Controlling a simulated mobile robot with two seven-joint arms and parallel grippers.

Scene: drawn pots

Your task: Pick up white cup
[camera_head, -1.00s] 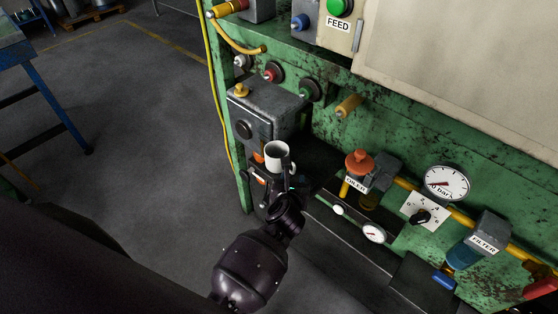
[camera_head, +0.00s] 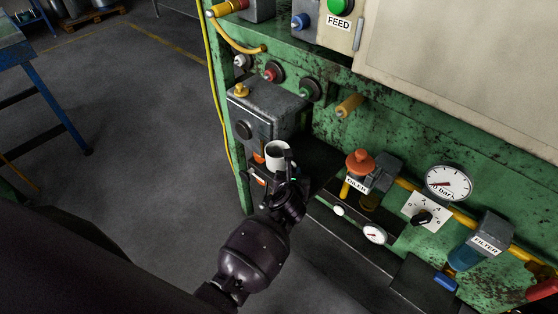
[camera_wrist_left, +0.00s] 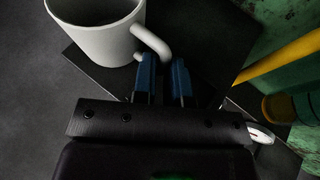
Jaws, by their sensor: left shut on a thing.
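The white cup (camera_head: 276,160) is upright and open at the top, at the left end of the green machine, in front of a grey box. In the left wrist view the cup (camera_wrist_left: 108,38) is at the upper left, with its handle toward my fingers. My left gripper (camera_head: 288,168) comes from below and right of the cup in the head view. In the wrist view its blue-tipped fingers (camera_wrist_left: 164,78) are shut on the cup's handle. Part of the cup is hidden behind the gripper. I cannot tell whether its base touches the dark surface below. My right gripper is not in view.
The grey box (camera_head: 268,112) stands close behind the cup. The orange-topped oiler (camera_head: 360,162), a small gauge (camera_head: 374,234) and a yellow pipe (camera_head: 440,208) are to the right. A yellow cable (camera_head: 214,90) hangs at the left. The floor at left is open, up to a blue table (camera_head: 50,90).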

